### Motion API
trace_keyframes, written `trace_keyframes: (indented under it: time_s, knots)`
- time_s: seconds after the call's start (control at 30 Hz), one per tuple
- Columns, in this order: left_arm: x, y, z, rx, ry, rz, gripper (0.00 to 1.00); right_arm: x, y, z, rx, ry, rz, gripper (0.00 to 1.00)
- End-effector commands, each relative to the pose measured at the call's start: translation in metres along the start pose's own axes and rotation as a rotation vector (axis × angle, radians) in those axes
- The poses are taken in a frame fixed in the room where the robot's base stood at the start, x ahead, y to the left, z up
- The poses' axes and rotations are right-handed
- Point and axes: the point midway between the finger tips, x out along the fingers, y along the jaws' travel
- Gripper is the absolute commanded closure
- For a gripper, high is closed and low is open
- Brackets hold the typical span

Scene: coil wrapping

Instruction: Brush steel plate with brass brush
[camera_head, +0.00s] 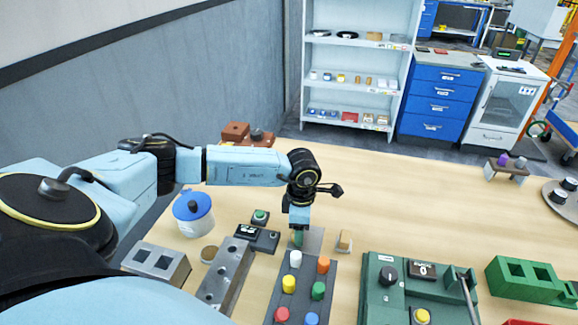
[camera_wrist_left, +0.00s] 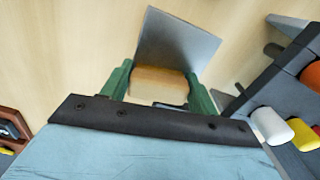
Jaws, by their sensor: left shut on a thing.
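The steel plate (camera_head: 314,236) is a thin grey square lying on the table, partly hidden by my left gripper in the head view. It shows more fully in the left wrist view (camera_wrist_left: 177,42). My left gripper (camera_head: 297,240) points down at the plate's left side. In the left wrist view, its green fingers (camera_wrist_left: 160,90) are shut on a tan wooden block, which I take for the brass brush (camera_wrist_left: 160,82). The brush overlaps the plate's near edge there; its bristles are hidden, and I cannot tell whether it touches. My right gripper is not in view.
A dark board with coloured knobs (camera_head: 300,287) stands close in front of the plate. A small tan block (camera_head: 344,240) lies right of it. A black box with a green button (camera_head: 259,236) is left. A green machine (camera_head: 415,285) stands front right. The table behind is clear.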

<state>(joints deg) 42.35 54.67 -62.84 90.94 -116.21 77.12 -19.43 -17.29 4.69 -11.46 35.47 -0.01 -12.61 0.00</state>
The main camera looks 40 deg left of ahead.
Motion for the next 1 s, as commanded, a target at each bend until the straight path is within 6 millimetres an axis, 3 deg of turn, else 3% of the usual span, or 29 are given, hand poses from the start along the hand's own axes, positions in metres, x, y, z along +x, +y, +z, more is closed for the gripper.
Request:
trace_keyframes:
  time_s: [0.17,0.23,0.3,1.0]
  knots:
    - [0.002,0.007,-0.012,0.001,0.003,0.0,0.62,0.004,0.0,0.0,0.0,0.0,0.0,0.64]
    - [-0.006,0.007,-0.011,0.003,0.002,-0.001,0.62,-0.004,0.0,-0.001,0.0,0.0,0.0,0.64]
    - [-0.026,0.007,-0.011,0.005,0.0,0.003,0.62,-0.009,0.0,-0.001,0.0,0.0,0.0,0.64]
    - [-0.082,0.006,-0.011,0.004,0.001,0.0,0.62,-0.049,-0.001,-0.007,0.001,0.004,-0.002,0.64]
